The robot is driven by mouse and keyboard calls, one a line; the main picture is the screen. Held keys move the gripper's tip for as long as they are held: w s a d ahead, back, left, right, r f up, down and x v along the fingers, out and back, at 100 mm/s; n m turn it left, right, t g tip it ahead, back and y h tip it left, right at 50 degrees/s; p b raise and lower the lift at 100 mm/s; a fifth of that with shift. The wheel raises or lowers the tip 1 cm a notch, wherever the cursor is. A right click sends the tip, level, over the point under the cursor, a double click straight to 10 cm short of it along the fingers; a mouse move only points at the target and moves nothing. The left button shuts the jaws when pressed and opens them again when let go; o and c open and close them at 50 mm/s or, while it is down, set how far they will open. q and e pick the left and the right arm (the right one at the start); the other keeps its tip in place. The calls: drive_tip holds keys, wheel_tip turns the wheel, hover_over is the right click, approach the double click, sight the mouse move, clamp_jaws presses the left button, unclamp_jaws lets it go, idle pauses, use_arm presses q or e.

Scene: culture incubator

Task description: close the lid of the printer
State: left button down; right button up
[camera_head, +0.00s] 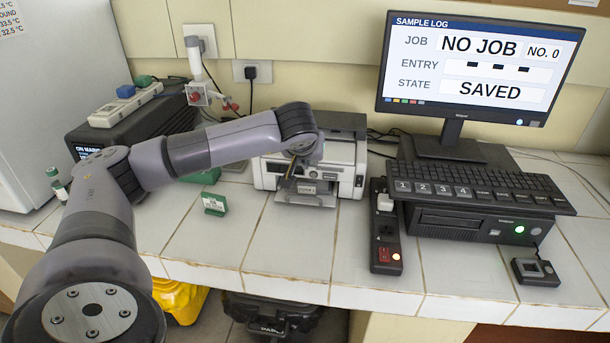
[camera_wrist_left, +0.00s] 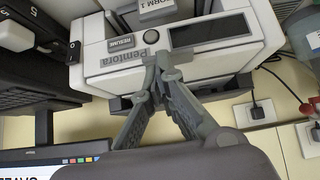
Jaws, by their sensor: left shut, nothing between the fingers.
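The printer (camera_head: 345,160), white with a dark grey top (camera_head: 342,122), stands on the tiled bench at the middle. My left arm lies across its front left part, so I cannot tell whether the lid is fully down. A grey tray (camera_head: 288,240) slopes out from its front. My left gripper (camera_head: 290,188) is at the printer's front, its fingers together and empty. In the left wrist view the gripper (camera_wrist_left: 163,62) points at the printer's front panel (camera_wrist_left: 115,62), near a round button; I cannot tell whether it touches. My right gripper is out of view.
A monitor (camera_head: 480,65) and keyboard (camera_head: 480,188) stand on the right, above a black unit (camera_head: 465,226). A power strip (camera_head: 384,245) lies beside the printer. A small green labelled block (camera_head: 214,204) stands left of the tray. Bare tiles lie in front.

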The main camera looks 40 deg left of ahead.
use_arm(q)
drive_tip(key=s+d+f+b, duration=0.1)
drive_tip(key=s+d+b, duration=0.1)
drive_tip(key=s+d, duration=0.3)
drive_tip(key=s, duration=0.3)
drive_tip(key=shift+b, duration=0.4)
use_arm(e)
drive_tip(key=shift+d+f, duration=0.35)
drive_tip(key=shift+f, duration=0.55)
use_arm(q)
drive_tip(key=shift+f, duration=0.15)
